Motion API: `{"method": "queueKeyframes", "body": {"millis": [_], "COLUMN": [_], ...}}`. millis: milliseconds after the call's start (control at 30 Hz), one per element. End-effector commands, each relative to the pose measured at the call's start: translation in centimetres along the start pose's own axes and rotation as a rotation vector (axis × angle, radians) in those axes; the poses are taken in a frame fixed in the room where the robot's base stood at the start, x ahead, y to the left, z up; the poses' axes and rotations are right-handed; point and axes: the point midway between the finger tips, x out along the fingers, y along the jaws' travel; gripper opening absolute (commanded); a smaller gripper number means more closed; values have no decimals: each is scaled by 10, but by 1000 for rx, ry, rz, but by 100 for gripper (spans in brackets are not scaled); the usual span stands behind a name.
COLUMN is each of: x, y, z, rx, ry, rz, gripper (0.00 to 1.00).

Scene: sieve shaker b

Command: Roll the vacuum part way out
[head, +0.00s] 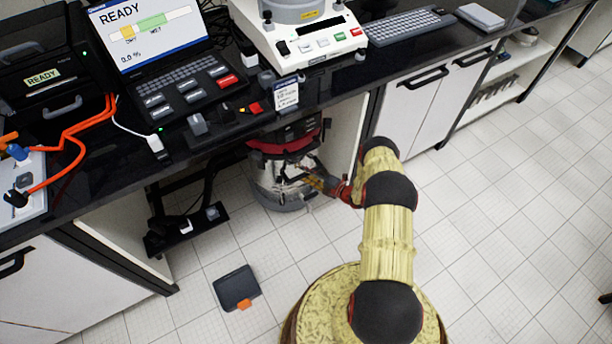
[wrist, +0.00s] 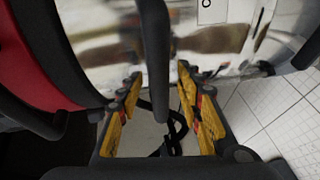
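The vacuum (head: 283,168) stands on the floor under the bench. It has a shiny metal drum, a red and black top and a grey base. My gripper (head: 316,182) is at the right front side of its drum. In the wrist view the metal drum (wrist: 215,45) fills the top and the red top (wrist: 35,60) shows at left. My gripper (wrist: 159,78) is open, with its yellow-padded fingers apart. A dark upright bar (wrist: 154,50), apparently the vacuum's handle, reaches between the fingers. Contact with either finger is not visible.
The black bench top (head: 240,107) overhangs the vacuum. A white cabinet (head: 405,110) stands right of the opening, and a low black shelf (head: 186,228) is at left. A dark flat object with an orange tab (head: 237,288) lies on the floor. The tiled floor at right is clear.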

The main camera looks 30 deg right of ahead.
Motion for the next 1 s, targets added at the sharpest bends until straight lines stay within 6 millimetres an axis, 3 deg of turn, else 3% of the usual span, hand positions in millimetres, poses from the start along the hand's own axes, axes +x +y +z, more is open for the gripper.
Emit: {"method": "queueKeyframes", "body": {"millis": [333,1000], "x": [4,3], "y": [0,0], "z": [0,0], "rx": [0,0], "ry": [0,-1], "rz": [0,-1], "gripper": [35,0]}}
